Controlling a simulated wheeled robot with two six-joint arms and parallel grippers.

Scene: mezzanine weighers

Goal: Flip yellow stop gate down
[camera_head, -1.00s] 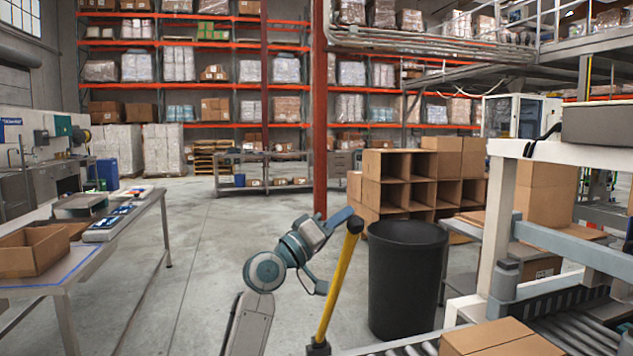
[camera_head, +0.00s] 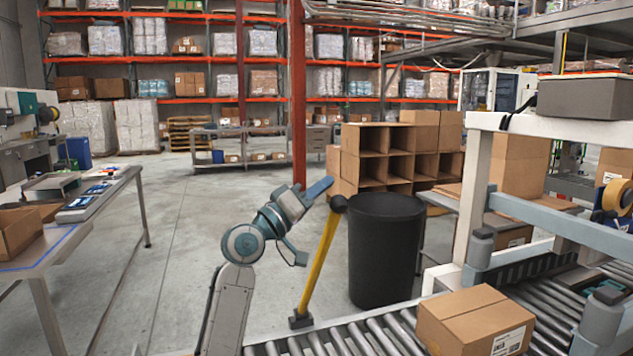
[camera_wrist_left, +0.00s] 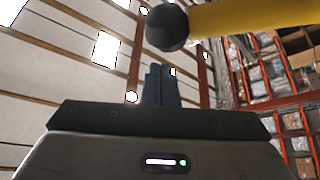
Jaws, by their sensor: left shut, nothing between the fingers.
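The yellow stop gate (camera_head: 319,258) is a bar on a dark foot (camera_head: 300,319) at the conveyor's edge. It stands raised, leaning to the right, with a black knob (camera_head: 338,203) on top. My left gripper (camera_head: 328,187) is shut and empty, its fingertips close to the knob, at its upper left. In the left wrist view, the shut fingers (camera_wrist_left: 163,85) point toward the knob (camera_wrist_left: 168,27), and the yellow bar (camera_wrist_left: 255,14) runs off to the right. I cannot tell whether they touch. My right gripper is not in view.
A cardboard box (camera_head: 474,322) sits on the roller conveyor (camera_head: 365,336) right of the gate. A black bin (camera_head: 384,250) stands behind the gate. A white frame (camera_head: 475,195) spans the conveyor at right. A table (camera_head: 75,225) is at left; the floor between is clear.

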